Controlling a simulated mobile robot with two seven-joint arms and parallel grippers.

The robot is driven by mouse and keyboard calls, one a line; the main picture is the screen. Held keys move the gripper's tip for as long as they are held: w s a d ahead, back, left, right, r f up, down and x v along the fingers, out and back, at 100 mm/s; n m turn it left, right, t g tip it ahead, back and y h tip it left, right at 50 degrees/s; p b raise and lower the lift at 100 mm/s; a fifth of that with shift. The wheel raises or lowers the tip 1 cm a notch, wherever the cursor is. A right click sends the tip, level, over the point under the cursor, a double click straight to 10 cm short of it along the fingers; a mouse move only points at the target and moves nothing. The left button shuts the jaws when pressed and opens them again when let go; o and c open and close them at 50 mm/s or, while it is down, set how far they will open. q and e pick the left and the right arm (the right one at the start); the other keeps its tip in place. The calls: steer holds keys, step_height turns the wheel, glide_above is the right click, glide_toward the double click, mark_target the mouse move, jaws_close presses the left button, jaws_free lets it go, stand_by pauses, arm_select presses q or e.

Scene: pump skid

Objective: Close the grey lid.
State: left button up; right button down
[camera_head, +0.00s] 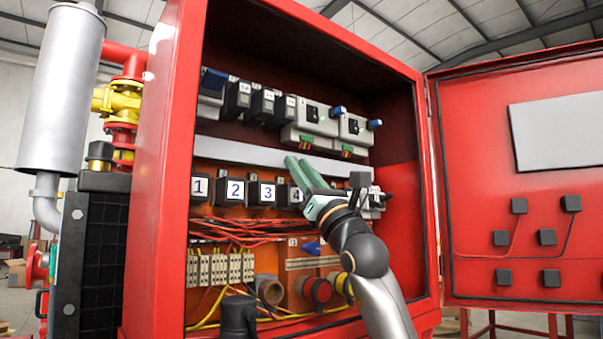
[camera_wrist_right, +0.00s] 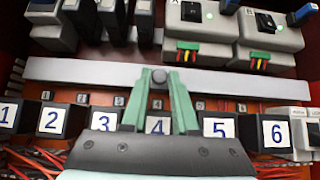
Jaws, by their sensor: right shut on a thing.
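The grey lid (camera_head: 240,152) is a long, flat strip across the inside of the red cabinet, between the upper device row and the numbered black blocks. In the right wrist view the lid (camera_wrist_right: 90,72) spans nearly the whole width, with a small round grey knob (camera_wrist_right: 157,76) near its middle. My right gripper (camera_head: 298,163) reaches in from the lower right. Its green fingers (camera_wrist_right: 158,74) are shut on the knob, one on each side. In the head view the fingers hide the knob and part of the lid. My left gripper is not in view.
Numbered black blocks (camera_head: 236,191) sit just below the lid. Grey devices with blue levers (camera_head: 338,111) sit above it. Loose orange wires (camera_head: 235,228) and terminals fill the lower cabinet. The red cabinet door (camera_head: 470,130) stands open on the right.

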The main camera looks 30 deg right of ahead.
stand_by(0.4)
steer(key=c, duration=0.7)
jaws_free()
steer(key=shift+f, duration=0.1)
steer(key=shift+c, duration=0.2)
steer(key=b+v, duration=0.2)
steer(key=v, duration=1)
steer(key=shift+f, duration=0.25)
